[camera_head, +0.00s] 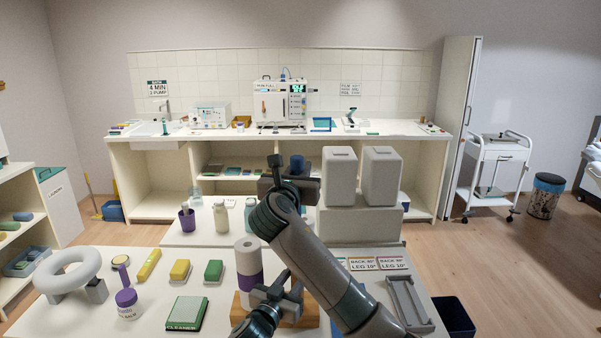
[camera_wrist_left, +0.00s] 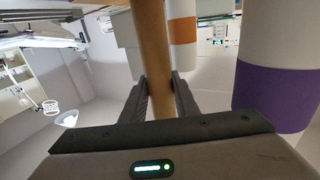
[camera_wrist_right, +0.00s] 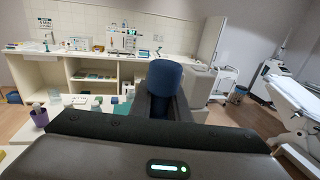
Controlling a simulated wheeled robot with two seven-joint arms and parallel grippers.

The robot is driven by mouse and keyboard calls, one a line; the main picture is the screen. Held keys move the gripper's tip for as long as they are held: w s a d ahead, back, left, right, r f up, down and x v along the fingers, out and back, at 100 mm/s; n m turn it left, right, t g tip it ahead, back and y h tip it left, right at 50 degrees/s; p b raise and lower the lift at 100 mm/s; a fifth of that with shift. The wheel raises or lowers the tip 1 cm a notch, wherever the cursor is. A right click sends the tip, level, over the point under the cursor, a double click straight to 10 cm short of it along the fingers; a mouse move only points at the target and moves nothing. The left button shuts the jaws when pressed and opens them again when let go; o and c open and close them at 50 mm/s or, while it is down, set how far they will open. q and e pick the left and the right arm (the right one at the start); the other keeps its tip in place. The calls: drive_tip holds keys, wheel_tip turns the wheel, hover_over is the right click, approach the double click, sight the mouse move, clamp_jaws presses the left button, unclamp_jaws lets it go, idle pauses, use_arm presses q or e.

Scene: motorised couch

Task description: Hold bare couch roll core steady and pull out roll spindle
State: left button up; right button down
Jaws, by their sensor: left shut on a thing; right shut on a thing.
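The bare couch roll core (camera_wrist_left: 150,50) is a brown tube standing between the fingers of my left gripper (camera_wrist_left: 160,100) in the left wrist view. In the head view my left gripper (camera_head: 283,292) is low over a wooden stand (camera_head: 240,306), and the core is hidden there. My right gripper (camera_head: 290,185) is higher up, shut on the blue knob of the roll spindle (camera_head: 297,162). The knob (camera_wrist_right: 164,78) also shows between the fingers in the right wrist view. The spindle's lower part is hidden, so I cannot tell whether any of it is inside the core.
A white roll with a purple band (camera_head: 248,262) stands just left of my left gripper. Two white containers (camera_head: 340,177) stand on a box at the back right.

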wheel_tip(320, 180, up, 11)
drive_tip(key=shift+f, duration=0.2)
idle(4.0)
wheel_tip(320, 180, up, 7)
idle(0.8)
use_arm(q)
drive_tip(key=o, duration=1.1)
drive_tip(key=v, duration=1.2)
